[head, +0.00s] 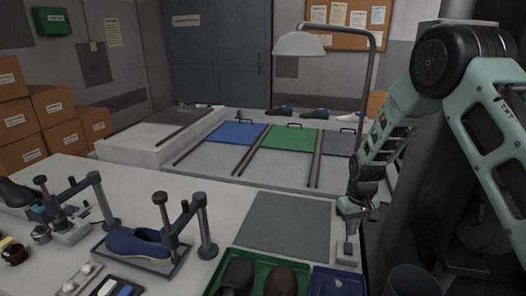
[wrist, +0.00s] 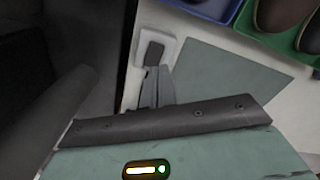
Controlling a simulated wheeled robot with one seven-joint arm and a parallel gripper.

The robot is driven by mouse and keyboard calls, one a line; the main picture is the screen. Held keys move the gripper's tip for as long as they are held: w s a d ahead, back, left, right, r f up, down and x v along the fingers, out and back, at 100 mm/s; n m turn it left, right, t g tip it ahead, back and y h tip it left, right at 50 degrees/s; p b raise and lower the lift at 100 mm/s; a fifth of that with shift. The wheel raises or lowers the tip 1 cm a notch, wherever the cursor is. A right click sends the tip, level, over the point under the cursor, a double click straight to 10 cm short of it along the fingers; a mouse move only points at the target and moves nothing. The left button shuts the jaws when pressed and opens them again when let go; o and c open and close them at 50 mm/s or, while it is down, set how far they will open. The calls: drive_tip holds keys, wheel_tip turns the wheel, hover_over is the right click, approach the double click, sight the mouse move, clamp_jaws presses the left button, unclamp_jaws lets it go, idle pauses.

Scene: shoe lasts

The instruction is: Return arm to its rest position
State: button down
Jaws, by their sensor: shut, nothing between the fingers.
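My arm comes in from the right of the head view, and its forearm hangs down over the right edge of the work table (head: 150,190). My gripper (head: 348,238) points down beside the grey-green mat (head: 283,223), with its fingers together and nothing held. In the wrist view my gripper (wrist: 153,88) shows as a narrow pair of grey fingers. A small white block with a dark top (wrist: 143,45) lies just past the fingertips; I cannot tell whether they touch it.
A green tray (head: 222,270) and a blue tray (head: 345,270) hold shoe lasts at the front. A blue shoe (head: 137,243) sits by a clamp stand (head: 206,215). Behind, a bench carries a blue panel (head: 236,134) and a green panel (head: 288,140). The mat is bare.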

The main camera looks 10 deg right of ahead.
drive_tip(key=s+a+r+n+y+b, duration=0.1)
drive_tip(key=s+a+r, duration=0.2)
drive_tip(key=a, duration=0.3)
drive_tip(key=s+a+r+b, duration=0.1)
drive_tip(key=s+a+r, duration=0.2)
drive_tip(key=a, duration=0.2)
drive_tip(key=s+a+r+n+b, duration=0.1)
drive_tip(key=s+a+r+n, duration=0.15)
drive_tip(key=s+a, duration=0.4)
drive_tip(key=s+a+r+n+b, duration=0.1)
drive_tip(key=s+a+r+b, duration=0.2)
drive_tip(key=s, duration=0.6)
drive_tip(key=s+r+n, duration=0.1)
drive_tip(key=s+r, duration=0.1)
drive_tip(key=s, duration=1)
drive_tip(key=shift+n, duration=0.35)
drive_tip(key=shift+w+d, duration=0.1)
